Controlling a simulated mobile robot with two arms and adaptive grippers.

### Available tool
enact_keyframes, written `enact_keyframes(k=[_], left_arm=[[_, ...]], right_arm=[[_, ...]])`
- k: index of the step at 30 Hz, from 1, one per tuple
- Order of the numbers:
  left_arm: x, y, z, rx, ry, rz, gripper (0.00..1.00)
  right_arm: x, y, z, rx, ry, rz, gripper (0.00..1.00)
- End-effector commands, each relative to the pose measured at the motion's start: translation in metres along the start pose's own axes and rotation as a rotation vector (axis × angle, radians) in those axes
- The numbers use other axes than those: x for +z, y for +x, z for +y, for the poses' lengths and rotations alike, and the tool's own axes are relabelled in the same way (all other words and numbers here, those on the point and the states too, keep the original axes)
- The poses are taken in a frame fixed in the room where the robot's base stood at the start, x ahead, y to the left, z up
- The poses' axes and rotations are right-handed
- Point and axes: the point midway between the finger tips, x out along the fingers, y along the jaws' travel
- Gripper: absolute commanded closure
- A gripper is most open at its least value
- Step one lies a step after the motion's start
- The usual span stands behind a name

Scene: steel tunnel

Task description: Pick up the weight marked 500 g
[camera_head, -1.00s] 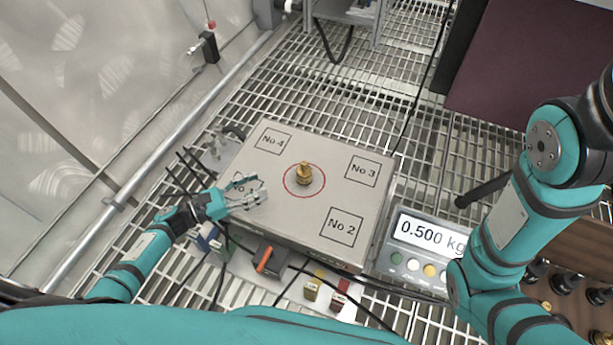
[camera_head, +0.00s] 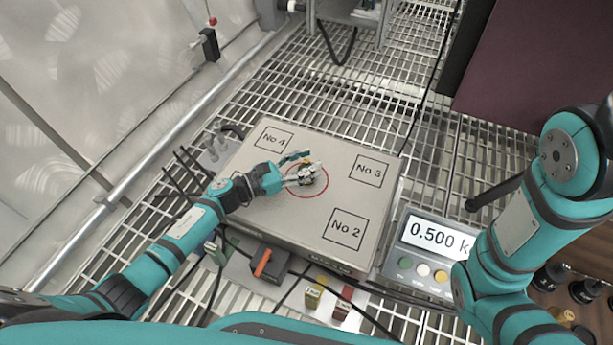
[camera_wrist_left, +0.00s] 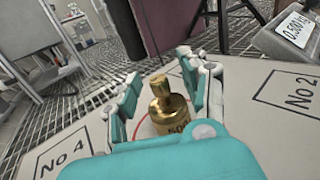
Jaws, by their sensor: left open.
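The brass weight (camera_wrist_left: 167,105) stands upright in the red circle on the scale's plate, and "500" is partly readable on it in the left wrist view. In the head view it is almost wholly hidden behind my left gripper (camera_head: 308,168). My left gripper is open, with one finger on each side of the weight; I cannot tell whether they touch it. The scale plate (camera_head: 270,215) has squares marked No 2, No 3 and No 4. My right arm shows at the right of the head view, but its gripper is out of view.
The scale display (camera_head: 436,236) reads 0.500 at the right of the plate. A case with dark weights (camera_head: 549,277) is at the lower right. Cables and small coloured connectors (camera_head: 315,292) lie before the plate. A pipe (camera_head: 150,165) runs along the left wall.

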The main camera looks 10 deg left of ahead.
Motion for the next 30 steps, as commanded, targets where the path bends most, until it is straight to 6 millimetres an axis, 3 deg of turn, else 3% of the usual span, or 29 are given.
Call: enact_keyframes(k=[8,18,30], left_arm=[[0.0005,0.0034,0.0004,0.001,0.000,0.001,0.55],[0.0003,0.0031,0.0003,0.001,0.000,0.001,1.00],[0.0001,0.0029,0.0004,0.001,0.001,0.001,1.00]], right_arm=[[-0.0002,-0.0010,-0.0002,0.000,0.000,0.000,0.36],[0.0000,-0.0011,-0.0002,0.000,0.000,-0.001,0.36],[0.0003,-0.0013,0.0000,0.000,0.000,-0.002,0.36]])
